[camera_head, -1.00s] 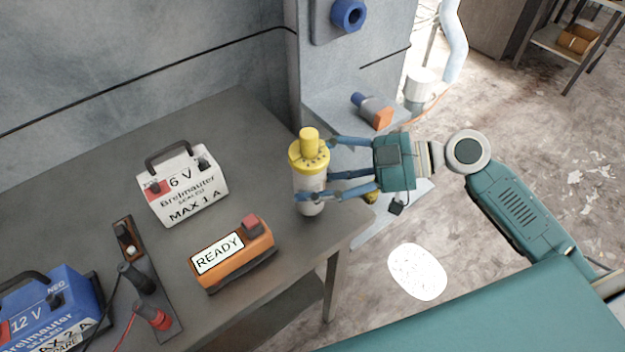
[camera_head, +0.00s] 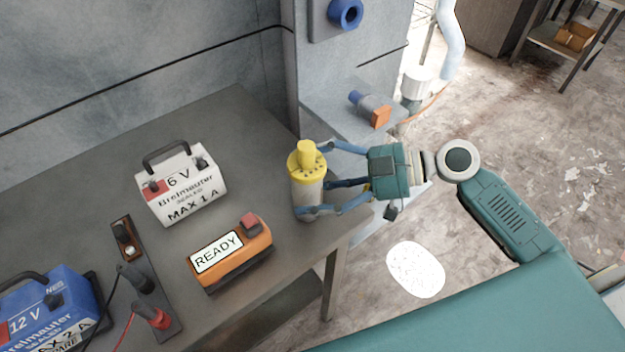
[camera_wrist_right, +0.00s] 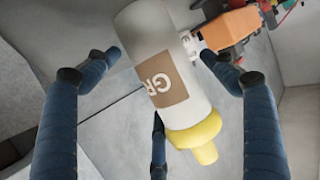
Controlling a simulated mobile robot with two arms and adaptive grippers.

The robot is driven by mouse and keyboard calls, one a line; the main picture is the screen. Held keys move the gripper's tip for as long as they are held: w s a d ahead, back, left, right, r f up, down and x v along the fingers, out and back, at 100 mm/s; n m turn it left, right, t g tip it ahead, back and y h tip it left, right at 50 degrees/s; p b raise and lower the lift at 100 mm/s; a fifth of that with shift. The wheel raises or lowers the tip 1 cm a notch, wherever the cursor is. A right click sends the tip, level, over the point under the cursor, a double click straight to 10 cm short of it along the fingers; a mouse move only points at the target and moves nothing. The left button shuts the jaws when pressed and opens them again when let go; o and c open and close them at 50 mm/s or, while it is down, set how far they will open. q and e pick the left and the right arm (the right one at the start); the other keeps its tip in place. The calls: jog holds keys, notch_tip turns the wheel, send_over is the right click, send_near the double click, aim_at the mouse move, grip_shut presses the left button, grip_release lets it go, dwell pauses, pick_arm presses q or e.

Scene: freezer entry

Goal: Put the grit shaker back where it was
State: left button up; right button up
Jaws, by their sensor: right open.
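The grit shaker (camera_head: 309,192), a whitish cylinder with a yellow lid, stands upright on the grey table (camera_head: 240,130) near its right corner. In the right wrist view the shaker (camera_wrist_right: 163,70) shows a brown label with the letters "GR". My right gripper (camera_head: 318,180) reaches in from the right with its blue fingers spread around the shaker. The gripper is open; in the wrist view, gaps show between the outer fingers (camera_wrist_right: 160,75) and the shaker. My left gripper is not in view.
A white 6 V battery (camera_head: 183,185), an orange box reading READY (camera_head: 230,255) and a blue 12 V battery (camera_head: 50,310) stand left of the shaker. A grey ledge behind holds a blue and orange plug-like part (camera_head: 372,107). A white patch (camera_head: 415,270) lies on the floor.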

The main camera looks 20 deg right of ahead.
jog(key=shift+r, duration=0.2)
jog(key=shift+d+f, duration=0.1)
jog(key=shift+d, duration=0.25)
jog(key=b+v, duration=0.3)
jog(key=v, duration=0.8)
jog(key=shift+s+d, duration=0.15)
jog(key=shift+s, duration=0.05)
